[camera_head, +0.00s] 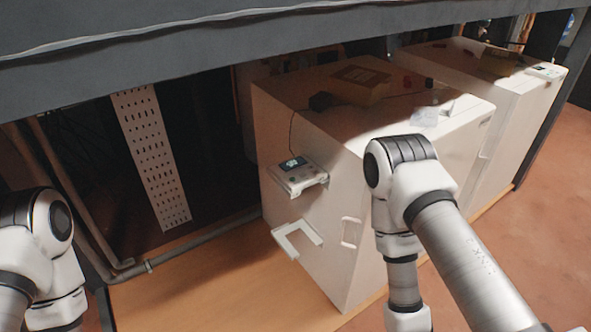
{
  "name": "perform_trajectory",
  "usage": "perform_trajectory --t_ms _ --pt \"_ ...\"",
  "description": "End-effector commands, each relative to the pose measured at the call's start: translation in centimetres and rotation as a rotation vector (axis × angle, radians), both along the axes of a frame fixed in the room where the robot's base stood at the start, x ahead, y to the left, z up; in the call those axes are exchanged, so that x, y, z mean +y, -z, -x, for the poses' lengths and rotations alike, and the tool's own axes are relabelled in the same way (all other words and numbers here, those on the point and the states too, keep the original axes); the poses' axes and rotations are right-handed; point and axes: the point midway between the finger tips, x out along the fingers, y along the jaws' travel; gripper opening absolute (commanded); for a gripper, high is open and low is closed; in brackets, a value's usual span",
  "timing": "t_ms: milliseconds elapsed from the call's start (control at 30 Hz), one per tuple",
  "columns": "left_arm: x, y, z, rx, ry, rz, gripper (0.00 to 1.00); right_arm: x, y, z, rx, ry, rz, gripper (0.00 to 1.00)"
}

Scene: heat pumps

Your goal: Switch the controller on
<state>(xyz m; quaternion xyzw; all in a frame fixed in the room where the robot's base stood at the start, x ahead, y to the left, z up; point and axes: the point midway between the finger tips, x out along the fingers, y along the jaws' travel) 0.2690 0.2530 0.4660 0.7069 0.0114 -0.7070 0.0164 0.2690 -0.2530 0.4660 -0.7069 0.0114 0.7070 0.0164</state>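The controller (300,178) is a small pale box with buttons and a small dark screen with light marks on it. It is mounted on the left face of the nearer white heat pump (330,240), and a thin dark cable runs up from it to the top of the unit. My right arm reaches in front of the heat pump at the right, and its lower link runs out of the bottom edge. My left arm shows only at the lower left corner. Neither gripper is in the picture.
A white U-shaped bracket (298,240) sticks out below the controller. A second heat pump (510,110) stands behind at the right. A dark beam (200,45) crosses above. Pipes (180,240) and a perforated strip (150,155) stand left. The wooden base (220,290) has clear room.

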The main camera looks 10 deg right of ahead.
Motion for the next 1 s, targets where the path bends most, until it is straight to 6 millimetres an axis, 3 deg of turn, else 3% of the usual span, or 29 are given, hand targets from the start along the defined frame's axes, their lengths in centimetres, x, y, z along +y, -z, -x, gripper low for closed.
perform_trajectory --t_ms 533,567,667,700,1000 --pt "0.00 0.00 0.00 0.000 0.000 0.000 0.40 0.00 0.00 0.00 0.000 0.000 0.000 0.47" --pt "0.00 0.00 0.00 0.000 0.000 0.000 0.40 0.00 0.00 0.00 0.000 0.000 0.000 0.40" --pt "0.00 0.00 0.00 0.000 0.000 0.000 0.40 0.00 0.00 0.00 0.000 0.000 0.000 0.05" --pt "0.00 0.00 0.00 0.000 0.000 0.000 0.40 0.00 0.00 0.00 0.000 0.000 0.000 0.00" --pt "0.00 0.00 0.00 0.000 0.000 0.000 0.40 0.00 0.00 0.00 0.000 0.000 0.000 0.00"
